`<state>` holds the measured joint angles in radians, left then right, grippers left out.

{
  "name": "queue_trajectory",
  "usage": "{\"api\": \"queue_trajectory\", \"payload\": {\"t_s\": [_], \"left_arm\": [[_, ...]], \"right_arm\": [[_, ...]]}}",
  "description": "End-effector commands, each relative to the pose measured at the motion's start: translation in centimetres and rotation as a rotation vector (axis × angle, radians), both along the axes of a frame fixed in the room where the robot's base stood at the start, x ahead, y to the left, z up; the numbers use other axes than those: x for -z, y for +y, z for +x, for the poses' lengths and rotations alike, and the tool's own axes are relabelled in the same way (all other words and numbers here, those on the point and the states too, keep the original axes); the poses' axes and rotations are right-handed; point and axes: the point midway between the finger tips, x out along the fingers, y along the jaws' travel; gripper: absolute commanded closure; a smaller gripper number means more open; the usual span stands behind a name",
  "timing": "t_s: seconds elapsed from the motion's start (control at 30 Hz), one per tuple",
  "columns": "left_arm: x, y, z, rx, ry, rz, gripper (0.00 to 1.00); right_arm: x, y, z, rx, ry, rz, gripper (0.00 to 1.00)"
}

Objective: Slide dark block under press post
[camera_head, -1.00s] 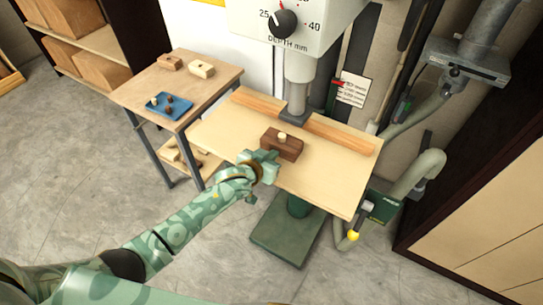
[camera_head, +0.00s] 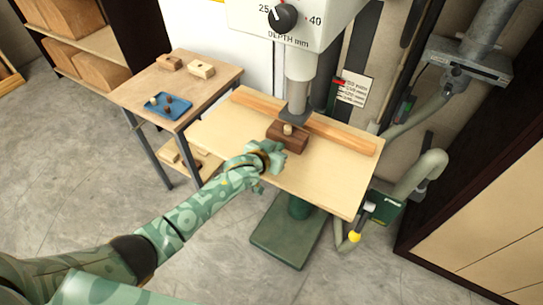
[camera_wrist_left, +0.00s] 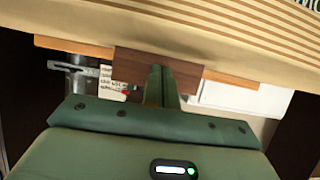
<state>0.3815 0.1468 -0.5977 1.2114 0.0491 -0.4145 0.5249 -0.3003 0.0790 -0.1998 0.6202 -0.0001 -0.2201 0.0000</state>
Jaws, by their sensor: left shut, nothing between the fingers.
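The dark brown block (camera_head: 291,141) with a pale round peg (camera_head: 287,129) on top sits on the press table (camera_head: 325,185). It is just in front of the press post (camera_head: 297,95), whose dark foot overlaps its back edge in the head view. My left gripper (camera_head: 277,150) is at the block's near face, with shut fingers and nothing held. In the left wrist view the shut fingers (camera_wrist_left: 161,85) point at the dark block (camera_wrist_left: 190,73) and appear to touch it; exact contact is hard to tell. My right gripper is out of view.
A wooden fence (camera_head: 345,139) runs along the table's back. A side table (camera_head: 205,95) at the left holds pale and brown blocks and a blue tray (camera_head: 157,106). A hose and green box (camera_head: 384,208) stand at the right. The table's right part is clear.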

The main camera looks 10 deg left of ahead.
Motion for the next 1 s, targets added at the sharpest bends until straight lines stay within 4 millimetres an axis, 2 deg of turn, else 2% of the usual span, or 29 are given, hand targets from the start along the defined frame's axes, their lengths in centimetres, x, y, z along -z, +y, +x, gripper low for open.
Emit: {"api": "queue_trajectory", "payload": {"t_s": [1.0], "left_arm": [[0.1, -1.2, 3.4, 0.000, 0.000, 0.001, 1.00]], "right_arm": [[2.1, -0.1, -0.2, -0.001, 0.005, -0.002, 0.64]]}}
